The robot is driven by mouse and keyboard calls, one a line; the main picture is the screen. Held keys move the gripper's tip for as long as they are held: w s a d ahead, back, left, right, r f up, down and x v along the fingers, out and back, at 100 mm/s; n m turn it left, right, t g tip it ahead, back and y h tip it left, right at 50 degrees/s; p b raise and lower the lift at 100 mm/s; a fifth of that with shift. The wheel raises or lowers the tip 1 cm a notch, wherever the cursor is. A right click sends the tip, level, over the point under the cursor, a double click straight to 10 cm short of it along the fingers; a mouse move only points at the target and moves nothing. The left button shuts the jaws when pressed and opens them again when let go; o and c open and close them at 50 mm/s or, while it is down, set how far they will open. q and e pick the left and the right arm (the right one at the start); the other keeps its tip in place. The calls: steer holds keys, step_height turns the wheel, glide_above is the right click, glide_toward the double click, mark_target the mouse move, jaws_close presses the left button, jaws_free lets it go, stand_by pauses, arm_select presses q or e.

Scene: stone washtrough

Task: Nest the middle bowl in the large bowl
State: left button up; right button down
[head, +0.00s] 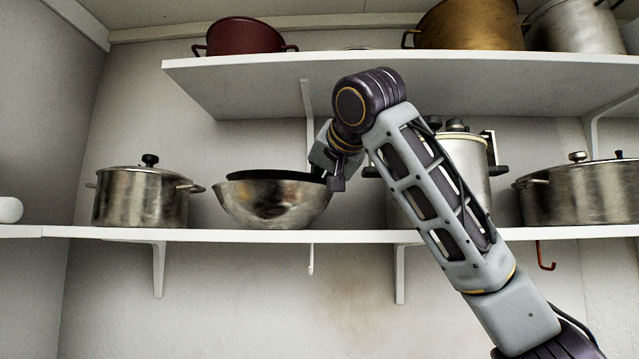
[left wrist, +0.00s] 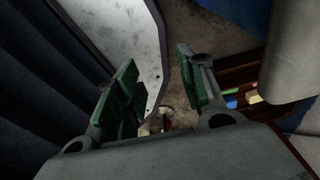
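A worn steel bowl (head: 272,203), the larger one, stands upright on the lower shelf. A dark rim (head: 270,175), which looks like a second bowl, shows just above its rim and appears to sit inside it. How deep or level it sits is hidden. My right gripper (head: 335,183) is at the right rim of the bowls, partly behind my own arm, and its fingers are too small to read. My left gripper (left wrist: 155,75) shows in the left wrist view with its green pads apart and nothing between them. It is not in the head view.
A lidded steel pot (head: 140,200) stands left of the bowls. A tall pot (head: 465,165) is partly behind my right arm, and a wide pot (head: 580,195) stands farther right. The upper shelf (head: 400,75) overhangs the bowls and carries a dark red pot (head: 245,38) and others.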

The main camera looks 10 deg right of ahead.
steer(key=shift+f, duration=0.3)
steer(key=c, duration=1.6)
jaws_free()
steer(key=shift+o, duration=0.4)
steer(key=o, duration=0.4)
steer(key=shift+r, duration=0.15)
steer(key=shift+r+p, duration=1.05)
steer(key=shift+r, duration=0.35)
